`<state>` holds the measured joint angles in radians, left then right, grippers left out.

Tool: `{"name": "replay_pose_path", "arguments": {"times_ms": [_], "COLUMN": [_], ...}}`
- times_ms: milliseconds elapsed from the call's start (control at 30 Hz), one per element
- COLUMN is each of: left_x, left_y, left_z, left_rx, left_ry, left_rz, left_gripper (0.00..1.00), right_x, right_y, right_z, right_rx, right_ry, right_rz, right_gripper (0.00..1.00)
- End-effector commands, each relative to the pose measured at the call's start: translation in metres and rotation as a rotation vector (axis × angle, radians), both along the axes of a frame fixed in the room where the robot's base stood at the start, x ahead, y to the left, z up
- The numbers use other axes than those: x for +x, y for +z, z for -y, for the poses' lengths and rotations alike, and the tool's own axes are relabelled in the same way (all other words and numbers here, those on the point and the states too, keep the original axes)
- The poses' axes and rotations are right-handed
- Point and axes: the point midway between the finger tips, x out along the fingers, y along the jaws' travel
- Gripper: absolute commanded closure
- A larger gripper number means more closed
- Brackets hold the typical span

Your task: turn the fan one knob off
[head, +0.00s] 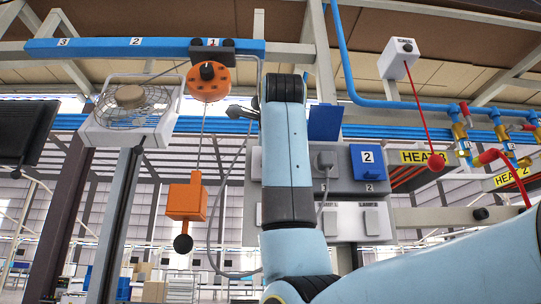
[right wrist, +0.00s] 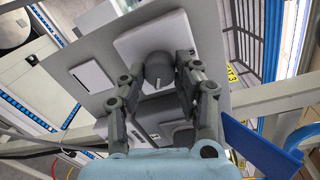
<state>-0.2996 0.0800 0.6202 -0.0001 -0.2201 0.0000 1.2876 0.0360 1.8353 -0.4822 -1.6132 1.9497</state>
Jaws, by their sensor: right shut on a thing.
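In the right wrist view a dark round knob (right wrist: 158,62) with a small white mark stands on a pale square plate (right wrist: 137,42) on a grey panel (right wrist: 60,65). My right gripper (right wrist: 160,72) has its two fingers on opposite sides of the knob, shut on it. No label telling which knob it is can be read. In the head view my blue right arm rises in front of the wall panel and hides the knob and the gripper. A white fan (head: 130,115) with a wire cage is at the left. My left gripper is not in view.
A blue open cover (right wrist: 258,150) sticks out close to the gripper's right. In the head view, an orange pulley (head: 208,80) and orange weight (head: 187,202) hang left of my arm. Blue pipes with valves (head: 460,130) and a red ball (head: 436,162) on a cord are right.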

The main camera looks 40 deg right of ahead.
Motion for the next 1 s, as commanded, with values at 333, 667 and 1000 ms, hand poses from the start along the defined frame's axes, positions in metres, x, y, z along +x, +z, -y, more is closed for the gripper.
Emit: {"name": "replay_pose_path", "arguments": {"times_ms": [333,667,1000], "left_x": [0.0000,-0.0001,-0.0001], "left_y": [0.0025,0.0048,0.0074], "left_z": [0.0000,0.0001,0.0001], "left_rx": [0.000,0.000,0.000], "left_ry": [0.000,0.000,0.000], "left_rz": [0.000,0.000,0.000], "left_gripper": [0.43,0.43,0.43], "right_x": [0.0006,0.0010,0.0014], "right_y": [0.0005,0.0001,-0.0004], "right_z": [-0.0012,-0.0016,-0.0021], "right_rx": [-0.278,-0.545,-0.820], "right_ry": [0.002,0.003,0.003], "right_rz": [-0.170,-0.335,-0.505], "right_gripper": [1.00,1.00,1.00]}}
